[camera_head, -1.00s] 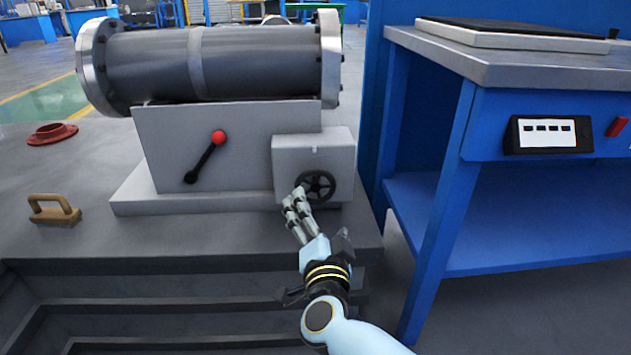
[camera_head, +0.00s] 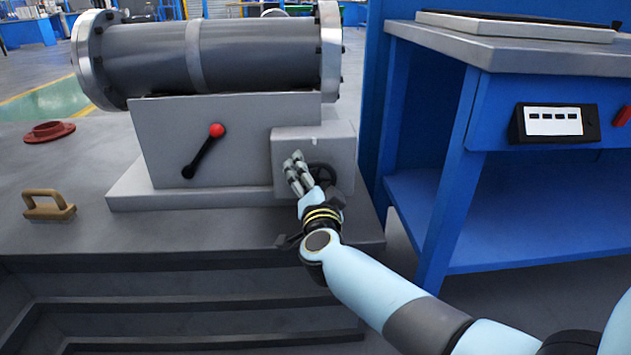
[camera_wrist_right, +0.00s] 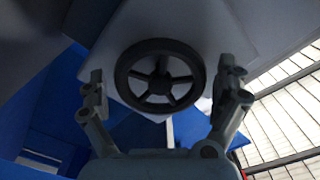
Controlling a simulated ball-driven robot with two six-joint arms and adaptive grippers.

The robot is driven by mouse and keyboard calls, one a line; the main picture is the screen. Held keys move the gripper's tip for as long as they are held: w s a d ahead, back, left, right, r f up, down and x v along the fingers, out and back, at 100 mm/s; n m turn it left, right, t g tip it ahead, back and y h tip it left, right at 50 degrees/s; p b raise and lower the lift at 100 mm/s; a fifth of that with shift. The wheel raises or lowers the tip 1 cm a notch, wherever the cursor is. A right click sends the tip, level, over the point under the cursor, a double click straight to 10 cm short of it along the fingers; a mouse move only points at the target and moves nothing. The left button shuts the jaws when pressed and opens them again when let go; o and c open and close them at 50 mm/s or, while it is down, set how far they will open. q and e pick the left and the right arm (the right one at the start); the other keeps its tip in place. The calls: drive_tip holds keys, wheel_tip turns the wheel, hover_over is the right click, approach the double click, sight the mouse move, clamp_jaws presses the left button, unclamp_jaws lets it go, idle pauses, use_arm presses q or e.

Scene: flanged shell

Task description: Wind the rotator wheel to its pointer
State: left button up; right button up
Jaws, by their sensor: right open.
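The rotator wheel (camera_head: 324,174) is a small dark spoked handwheel on the front of a light grey box (camera_head: 325,142). A small pale mark, perhaps the pointer (camera_head: 314,140), shows on the box above the wheel. My right gripper (camera_head: 297,166) is in front of the wheel and hides its left part. In the right wrist view the wheel (camera_wrist_right: 160,76) lies between the two spread fingers of my right gripper (camera_wrist_right: 163,88), with a gap on each side. The fingers are open and hold nothing. My left gripper is not in view.
A grey flanged shell (camera_head: 230,55) lies on the stand above the box. A lever with a red knob (camera_head: 216,130) is left of the wheel. A brown handle (camera_head: 48,206) and a red flange (camera_head: 49,132) lie at left. A blue bench (camera_head: 455,170) stands close at right.

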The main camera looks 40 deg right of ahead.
drive_tip(key=c, duration=1)
